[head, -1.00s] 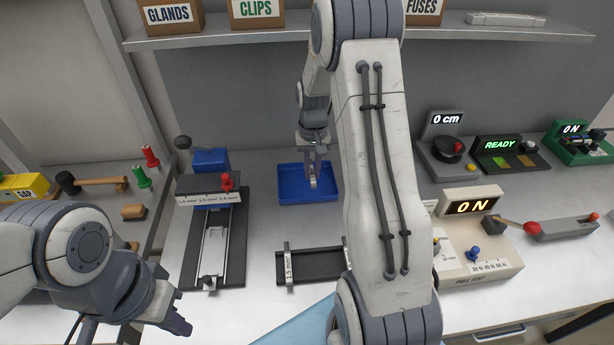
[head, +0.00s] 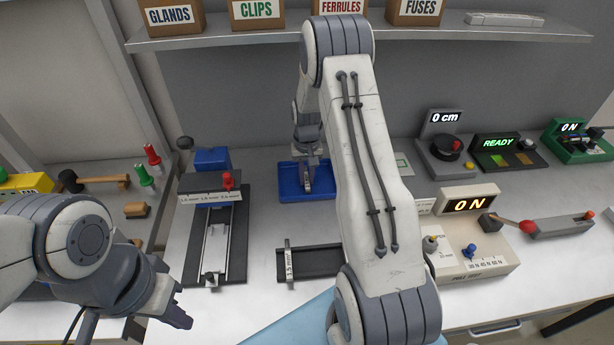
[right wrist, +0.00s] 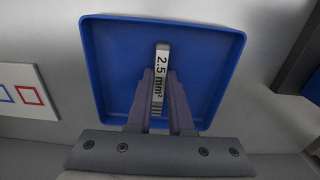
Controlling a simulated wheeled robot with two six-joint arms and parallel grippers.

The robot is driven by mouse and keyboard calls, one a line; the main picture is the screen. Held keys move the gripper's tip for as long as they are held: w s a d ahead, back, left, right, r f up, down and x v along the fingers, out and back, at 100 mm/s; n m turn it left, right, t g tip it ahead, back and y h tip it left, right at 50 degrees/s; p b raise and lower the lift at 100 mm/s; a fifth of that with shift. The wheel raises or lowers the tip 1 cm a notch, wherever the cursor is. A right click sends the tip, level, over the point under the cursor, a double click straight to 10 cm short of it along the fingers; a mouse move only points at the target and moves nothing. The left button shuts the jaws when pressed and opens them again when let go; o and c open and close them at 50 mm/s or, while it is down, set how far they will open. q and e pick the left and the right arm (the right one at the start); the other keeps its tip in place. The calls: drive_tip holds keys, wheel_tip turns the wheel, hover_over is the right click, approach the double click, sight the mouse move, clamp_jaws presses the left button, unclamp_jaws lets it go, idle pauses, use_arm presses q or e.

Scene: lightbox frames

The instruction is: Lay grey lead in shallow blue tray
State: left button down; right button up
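The shallow blue tray (head: 290,194) sits on the bench at the back middle. It also fills the middle of the right wrist view (right wrist: 105,60). My right gripper (head: 308,186) points down over the tray. Its fingers (right wrist: 160,90) are shut on a slim light-grey lead with a "2.5 mm²" label (right wrist: 161,75), held over the tray floor. I cannot tell whether the lead touches the floor. My left gripper (head: 178,305) hangs at the lower left, apart from the tray; its finger opening is unclear.
A slotted black fixture with a red knob (head: 228,181) stands left of the tray. A black holder labelled 1.5 mm² (head: 310,262) lies in front. The pull tester (head: 470,240) and other display units stand right. A shelf with boxes (head: 260,37) runs above.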

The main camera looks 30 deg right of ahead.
sight(307, 181)
drive_tip(key=o, duration=0.3)
drive_tip(key=shift+o, duration=0.2)
wheel_tip(307, 181, up, 8)
drive_tip(key=shift+f+b, duration=0.1)
drive_tip(key=shift+b, duration=0.4)
drive_tip(key=s+a+r+n, duration=0.2)
drive_tip(key=s+a+r, duration=0.1)
drive_tip(key=a, duration=0.4)
drive_tip(key=s+a+r+n, duration=0.2)
drive_tip(key=a+r, duration=0.1)
drive_tip(key=a, duration=0.4)
drive_tip(key=s+a+r+n, duration=0.2)
drive_tip(key=s+a+r, duration=0.1)
drive_tip(key=a, duration=0.4)
drive_tip(key=s+a+r+n, duration=0.1)
drive_tip(key=s+a+n, duration=0.2)
drive_tip(key=s, duration=0.7)
drive_tip(key=s+a+n+y, duration=0.1)
drive_tip(key=s+a+n, duration=0.2)
drive_tip(key=s, duration=0.8)
drive_tip(key=a, duration=0.2)
drive_tip(key=shift+s+a+r+n, duration=0.3)
drive_tip(key=shift+a+r, duration=0.05)
drive_tip(key=shift+r, duration=0.05)
